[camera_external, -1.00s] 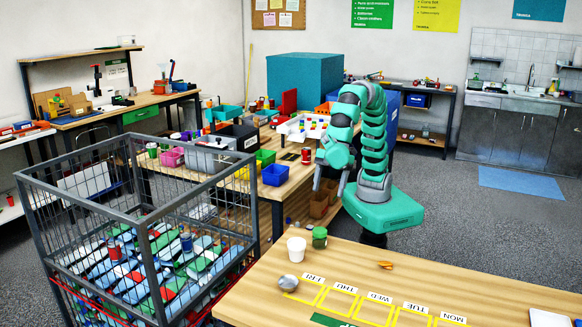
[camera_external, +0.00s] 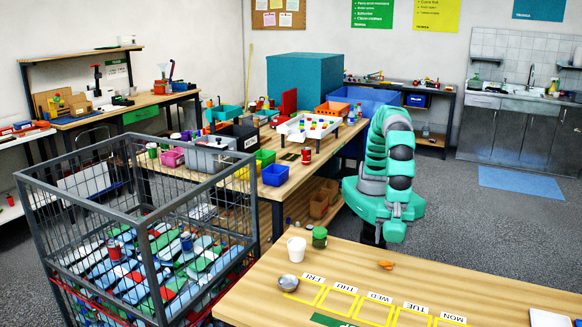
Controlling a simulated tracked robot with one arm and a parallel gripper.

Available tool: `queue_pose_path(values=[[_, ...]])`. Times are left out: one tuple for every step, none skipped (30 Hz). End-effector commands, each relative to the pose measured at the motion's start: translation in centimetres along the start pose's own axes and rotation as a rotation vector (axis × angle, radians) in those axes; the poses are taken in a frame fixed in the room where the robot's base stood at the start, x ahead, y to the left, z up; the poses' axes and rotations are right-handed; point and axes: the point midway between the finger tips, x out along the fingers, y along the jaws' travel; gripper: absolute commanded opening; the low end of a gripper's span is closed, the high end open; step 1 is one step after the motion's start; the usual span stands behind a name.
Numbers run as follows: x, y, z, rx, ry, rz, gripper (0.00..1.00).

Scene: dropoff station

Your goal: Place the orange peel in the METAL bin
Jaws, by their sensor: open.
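A small orange piece, probably the orange peel (camera_external: 386,265), lies on the near wooden table behind the day-marked yellow boxes. My gripper (camera_external: 394,212) is at the end of my folded arm, behind the table's far edge and short of the orange piece. Its fingers are small and hard to make out against the arm; it is open, with nothing seen in it. I cannot read a METAL label on any bin. A large grey wire cage (camera_external: 62,165) with blue, green and red pieces stands at left, and a grey box (camera_external: 210,158) sits on the middle table.
A white cup (camera_external: 296,249), a green-lidded jar (camera_external: 320,238) and a small metal bowl (camera_external: 288,283) stand left of the orange piece on the near table. Small coloured bins, including a blue one (camera_external: 276,175), line the middle table.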

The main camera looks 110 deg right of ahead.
Motion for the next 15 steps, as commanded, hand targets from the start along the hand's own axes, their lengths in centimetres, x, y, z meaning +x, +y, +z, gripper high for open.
queue_pose_path(values=[[1.1,0.0,0.1,-0.001,-0.005,0.000,0.66],[1.7,0.0,0.2,0.000,-0.006,0.000,0.66],[2.3,0.0,0.2,0.000,-0.007,0.000,0.66],[2.7,0.0,0.1,0.001,-0.005,0.000,0.66],[3.0,0.0,0.1,0.001,-0.004,-0.001,0.66],[3.3,0.1,0.1,0.001,-0.003,-0.001,0.66],[3.4,0.1,0.1,0.001,-0.002,-0.001,0.66],[3.5,0.1,0.0,0.001,-0.002,-0.001,0.66],[3.7,0.1,0.0,0.001,-0.002,-0.001,0.66],[3.8,0.1,0.0,0.001,-0.002,-0.001,0.66],[4.0,0.2,0.0,0.001,-0.002,-0.001,0.66],[4.3,0.2,-0.1,0.001,-0.002,-0.002,0.66],[4.6,0.3,-0.1,0.001,-0.003,-0.001,0.66],[5.0,0.4,-0.2,0.001,-0.003,-0.001,0.66],[5.5,0.5,-0.2,0.001,-0.003,-0.001,0.66]])
